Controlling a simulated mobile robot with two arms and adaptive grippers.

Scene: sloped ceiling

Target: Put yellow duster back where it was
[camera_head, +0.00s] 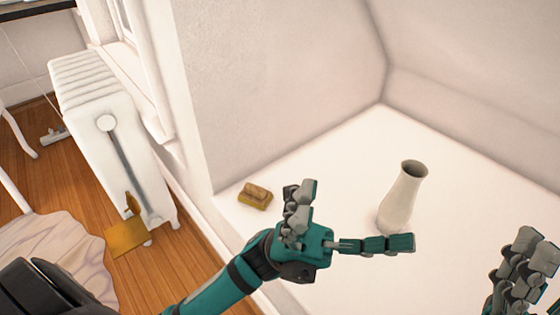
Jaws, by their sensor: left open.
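The yellow duster appears to be a small yellow-brown block (255,196) with a raised lighter top, lying on the white ledge (320,155) near its left edge. My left gripper (356,214) is open and empty, to the right of the block and apart from it. One finger points up and the other points right, toward the foot of a vase. My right gripper (524,268) shows only partly at the lower right edge; its jaw state is not clear.
A white vase (402,197) stands upright on the ledge. Beyond the ledge's left edge, a white radiator (98,112) stands on the wooden floor, with a flat yellow piece (126,238) near its foot. The ledge between block and vase is bare behind my gripper.

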